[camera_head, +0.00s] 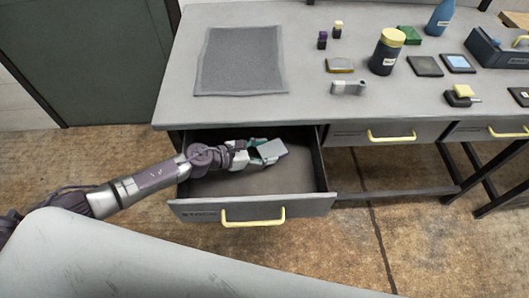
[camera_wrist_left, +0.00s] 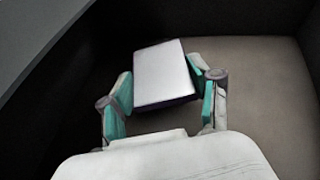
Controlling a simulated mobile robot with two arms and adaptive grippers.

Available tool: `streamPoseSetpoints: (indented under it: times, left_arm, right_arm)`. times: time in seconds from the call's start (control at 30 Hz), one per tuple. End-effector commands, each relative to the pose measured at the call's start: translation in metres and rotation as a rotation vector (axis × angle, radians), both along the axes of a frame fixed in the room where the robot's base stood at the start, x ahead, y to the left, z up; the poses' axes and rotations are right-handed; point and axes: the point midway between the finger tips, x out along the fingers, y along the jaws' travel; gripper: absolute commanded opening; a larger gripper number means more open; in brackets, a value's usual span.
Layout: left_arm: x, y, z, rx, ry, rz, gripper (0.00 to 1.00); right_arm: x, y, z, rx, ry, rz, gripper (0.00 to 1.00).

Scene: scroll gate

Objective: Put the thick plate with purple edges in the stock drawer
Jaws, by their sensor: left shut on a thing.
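The thick plate (camera_head: 272,151) is a pale grey slab held in my left gripper (camera_head: 257,152). It also shows in the left wrist view (camera_wrist_left: 163,73), where its near edge looks dark purple. The teal fingers of my left gripper (camera_wrist_left: 163,98) are shut on its two sides. The stock drawer (camera_head: 250,206) is pulled open under the table, with a yellow handle and a label on its front. The gripper and plate are inside the drawer opening, above its floor (camera_wrist_left: 255,85); whether the plate touches the floor I cannot tell. My right gripper is not in view.
The table (camera_head: 310,108) overhangs the drawer's back. On it are a grey mat (camera_head: 241,60), a dark jar with a yellow lid (camera_head: 387,52), a blue bottle (camera_head: 441,18) and several small items. Two shut drawers with yellow handles (camera_head: 392,136) lie to the right. The drawer floor around the plate looks clear.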

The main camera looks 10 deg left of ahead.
Motion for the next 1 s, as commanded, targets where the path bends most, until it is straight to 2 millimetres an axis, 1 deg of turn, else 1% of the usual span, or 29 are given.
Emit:
streamPoseSetpoints:
  times: [0.03, 0.07, 0.13, 0.43, 0.87, 0.97, 1.0]
  left_arm:
    - [0.009, 0.001, 0.002, -0.004, -0.003, 0.002, 0.0]
    - [0.006, 0.0, -0.004, -0.005, 0.004, 0.0, 0.0]
    - [0.006, 0.001, -0.009, -0.005, 0.002, 0.001, 0.0]
    - [0.006, 0.001, -0.011, -0.003, -0.001, 0.0, 0.0]
    - [0.006, 0.001, -0.023, -0.003, -0.001, 0.0, 0.0]
    - [0.006, 0.001, -0.022, -0.003, -0.001, 0.0, 0.0]
    - [0.005, 0.002, -0.024, -0.001, 0.002, 0.0, 0.64]
  right_arm:
    - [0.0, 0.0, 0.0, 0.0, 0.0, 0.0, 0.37]
    - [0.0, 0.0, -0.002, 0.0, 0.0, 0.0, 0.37]
    - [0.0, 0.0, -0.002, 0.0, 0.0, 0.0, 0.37]
    - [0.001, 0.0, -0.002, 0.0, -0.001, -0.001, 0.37]
    - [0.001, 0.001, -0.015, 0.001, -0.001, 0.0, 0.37]
    - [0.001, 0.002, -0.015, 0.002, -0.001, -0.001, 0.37]
    - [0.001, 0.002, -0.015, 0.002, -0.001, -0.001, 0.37]
